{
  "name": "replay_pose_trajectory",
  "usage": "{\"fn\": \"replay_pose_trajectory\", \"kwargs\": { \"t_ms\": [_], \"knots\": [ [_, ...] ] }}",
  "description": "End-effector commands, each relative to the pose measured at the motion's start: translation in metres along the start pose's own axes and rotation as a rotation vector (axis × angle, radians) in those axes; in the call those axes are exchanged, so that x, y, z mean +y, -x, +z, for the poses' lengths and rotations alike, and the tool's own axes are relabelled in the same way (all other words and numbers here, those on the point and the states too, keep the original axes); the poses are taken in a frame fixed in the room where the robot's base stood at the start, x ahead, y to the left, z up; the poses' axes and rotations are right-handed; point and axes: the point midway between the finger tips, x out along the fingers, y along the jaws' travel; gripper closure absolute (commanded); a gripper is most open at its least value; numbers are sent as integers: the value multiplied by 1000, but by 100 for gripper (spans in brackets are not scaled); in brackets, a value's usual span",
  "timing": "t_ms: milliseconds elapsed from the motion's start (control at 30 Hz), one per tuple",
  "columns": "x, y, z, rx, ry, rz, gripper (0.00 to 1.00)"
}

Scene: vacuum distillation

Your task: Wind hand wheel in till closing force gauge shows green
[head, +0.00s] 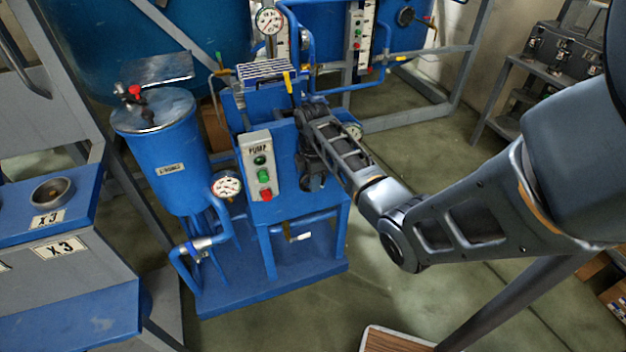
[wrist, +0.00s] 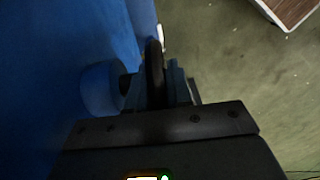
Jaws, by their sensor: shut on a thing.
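The hand wheel (wrist: 155,68) shows in the wrist view as a dark rim seen edge-on. A round blue hub (wrist: 100,88) sits to its left. My gripper (wrist: 160,92) is shut on the rim, with a finger on each side. In the head view my gripper (head: 311,168) is at the right side of the blue pump unit (head: 278,212), and my arm hides most of the wheel. A round gauge (head: 352,131) sits behind my forearm. Another gauge (head: 227,186) is left of the pump's switch box. I cannot tell which is the closing force gauge or read its colour.
The pump switch box (head: 258,165) has green and red buttons. A blue cylinder (head: 160,150) stands to its left. A higher gauge (head: 269,20) is at the back. The floor right of the unit is mostly clear.

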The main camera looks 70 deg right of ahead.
Motion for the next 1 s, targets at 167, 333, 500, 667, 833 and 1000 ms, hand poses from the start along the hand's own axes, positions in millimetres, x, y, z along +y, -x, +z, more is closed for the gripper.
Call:
{"fn": "replay_pose_trajectory", "kwargs": {
  "t_ms": [167,333,500,667,833,1000],
  "knots": [
    [-1,1,0,20,0,-3,100],
    [-1,1,1,137,-3,-5,100],
    [0,0,1,233,-1,-3,100],
    [0,-1,1,247,1,-2,100],
    [0,-1,1,246,1,-2,100],
    [0,-1,1,245,1,-1,64]
  ]
}}
